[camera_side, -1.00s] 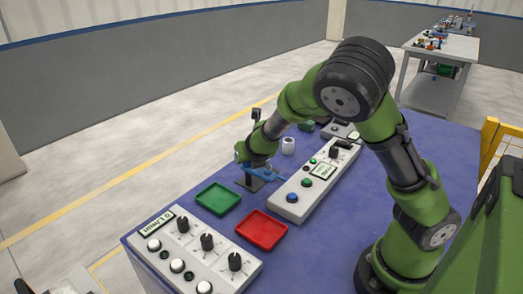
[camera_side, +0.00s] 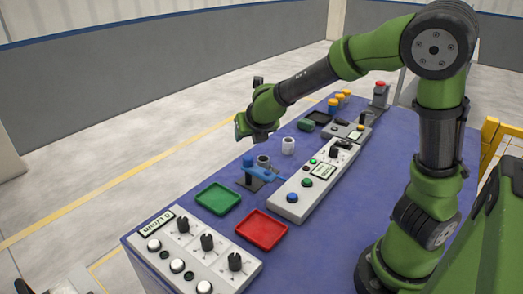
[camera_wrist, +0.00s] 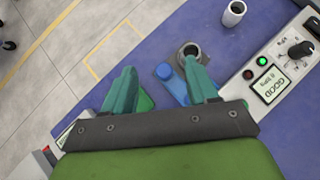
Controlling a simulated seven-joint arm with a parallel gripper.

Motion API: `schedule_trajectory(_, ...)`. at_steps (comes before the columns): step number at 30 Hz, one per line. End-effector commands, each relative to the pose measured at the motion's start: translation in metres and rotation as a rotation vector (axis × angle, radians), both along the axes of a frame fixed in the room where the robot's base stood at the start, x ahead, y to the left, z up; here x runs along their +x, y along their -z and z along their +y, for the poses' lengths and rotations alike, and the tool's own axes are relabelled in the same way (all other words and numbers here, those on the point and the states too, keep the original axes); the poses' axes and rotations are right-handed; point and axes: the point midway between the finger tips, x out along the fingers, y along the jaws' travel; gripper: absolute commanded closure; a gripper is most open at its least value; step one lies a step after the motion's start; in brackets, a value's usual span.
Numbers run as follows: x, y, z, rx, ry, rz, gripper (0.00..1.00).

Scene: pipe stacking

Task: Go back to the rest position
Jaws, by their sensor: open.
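My gripper (camera_side: 241,128) is raised above the blue-topped table, up and to the left of the blue fixture (camera_side: 262,173). In the wrist view its two green fingers (camera_wrist: 159,70) are spread apart with nothing held between them. The blue fixture (camera_wrist: 172,86) shows below and between the fingers. A grey hollow pipe piece (camera_wrist: 190,50) stands at the end of the fixture and also shows in the side view (camera_side: 263,160). A white hollow cylinder (camera_side: 288,145) stands apart behind it.
A long control panel (camera_side: 318,182) lies right of the fixture; its display reads GOOD in the wrist view. A green tray (camera_side: 218,198), a red tray (camera_side: 262,230) and a knob panel (camera_side: 190,255) are in front. Yellow-topped parts (camera_side: 340,98) stand at the back.

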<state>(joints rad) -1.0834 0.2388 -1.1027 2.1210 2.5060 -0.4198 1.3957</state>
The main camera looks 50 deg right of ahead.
Motion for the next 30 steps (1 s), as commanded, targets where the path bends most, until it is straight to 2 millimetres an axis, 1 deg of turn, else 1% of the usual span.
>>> schedule_trajectory(4,0.003,-0.001,0.002,-0.02,-0.044,0.007,0.42)
schedule_trajectory(5,0.006,-0.002,0.004,-0.042,-0.087,0.009,0.42)
schedule_trajectory(7,0.013,-0.003,0.015,-0.129,-0.247,0.026,0.42)
schedule_trajectory(8,0.016,-0.003,0.025,-0.169,-0.336,0.034,0.42)
schedule_trajectory(9,0.019,-0.003,0.039,-0.221,-0.468,0.041,0.42)
schedule_trajectory(11,0.021,-0.003,0.059,-0.299,-0.67,0.044,0.42)
schedule_trajectory(12,0.02,-0.005,0.073,-0.351,-0.807,0.041,0.42)
schedule_trajectory(14,0.015,-0.008,0.093,-0.429,-1.007,0.028,0.42)
schedule_trajectory(15,0.01,-0.01,0.106,-0.482,-1.137,0.014,0.42)
schedule_trajectory(17,-0.001,-0.016,0.124,-0.566,-1.325,-0.016,0.42)
schedule_trajectory(18,-0.011,-0.02,0.135,-0.625,-1.447,-0.04,0.42)
schedule_trajectory(20,-0.027,-0.027,0.149,-0.722,-1.622,-0.079,0.42)
schedule_trajectory(22,-0.05,-0.035,0.162,-0.851,-1.816,-0.126,0.42)
schedule_trajectory(24,-0.076,-0.043,0.17,-0.994,-1.995,-0.165,0.42)
schedule_trajectory(26,-0.099,-0.048,0.172,-1.13,-2.14,-0.186,0.42)
schedule_trajectory(28,-0.127,-0.051,0.169,-1.305,-2.295,-0.185,0.42)
schedule_trajectory(30,-0.153,-0.051,0.159,-1.489,-2.431,-0.139,0.42)
